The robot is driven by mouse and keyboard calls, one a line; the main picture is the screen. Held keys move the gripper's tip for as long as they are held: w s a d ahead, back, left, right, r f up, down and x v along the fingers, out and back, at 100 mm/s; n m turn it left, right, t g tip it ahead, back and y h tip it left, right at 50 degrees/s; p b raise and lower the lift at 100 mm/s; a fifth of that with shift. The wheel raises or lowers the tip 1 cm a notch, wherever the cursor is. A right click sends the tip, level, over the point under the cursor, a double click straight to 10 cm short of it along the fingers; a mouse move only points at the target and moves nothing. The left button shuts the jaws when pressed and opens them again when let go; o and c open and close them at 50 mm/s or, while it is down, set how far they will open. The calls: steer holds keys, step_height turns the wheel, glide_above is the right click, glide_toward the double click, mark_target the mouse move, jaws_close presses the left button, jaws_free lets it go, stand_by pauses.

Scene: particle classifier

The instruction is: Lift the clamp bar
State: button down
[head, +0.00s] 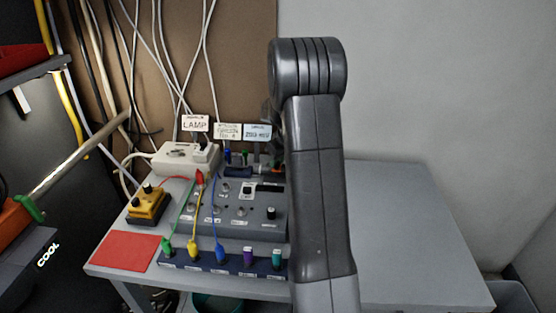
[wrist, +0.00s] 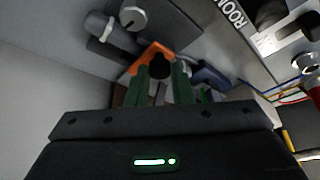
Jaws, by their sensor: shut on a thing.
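My gripper (wrist: 161,85) shows in the wrist view as two green fingers, shut on a dark rounded part with an orange piece (wrist: 153,50) around it. I take this to be the clamp bar, though its full shape is hidden by the fingers and the gripper body. In the head view my own arm covers the gripper and whatever it holds. I cannot tell whether the bar is raised from its seat.
A grey control panel (head: 265,214) with coloured cables stands left of my arm. Behind it are a white power strip (head: 180,158) and a LAMP label (head: 195,123). A yellow box (head: 148,206) and red mat (head: 124,250) lie left. The grey tabletop (head: 410,235) is clear at right.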

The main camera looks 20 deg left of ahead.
steer(key=p, duration=0.1)
steer(key=r+g+p, duration=0.1)
steer(key=p, duration=0.1)
steer(key=shift+w+r, duration=0.15)
steer(key=shift+w, duration=0.2)
steer(key=g+p, duration=0.1)
steer(key=p, duration=0.1)
steer(key=w+r+g+p, duration=0.1)
steer(key=p, duration=0.1)
steer(key=shift+a+m+h, duration=0.25)
steer(key=shift+m+h, duration=0.05)
steer(key=shift+h, duration=0.1)
steer(key=g+p, duration=0.1)
steer(key=w+g+p, duration=0.1)
steer(key=p, duration=0.1)
steer(key=shift+w+a+r+h, duration=0.1)
steer(key=shift+w+r+h, duration=0.1)
steer(key=shift+h, duration=0.1)
steer(key=shift+w+a+m+g+p, duration=0.25)
steer(key=shift+w+g+p, duration=0.3)
steer(key=shift+g+p, duration=0.55)
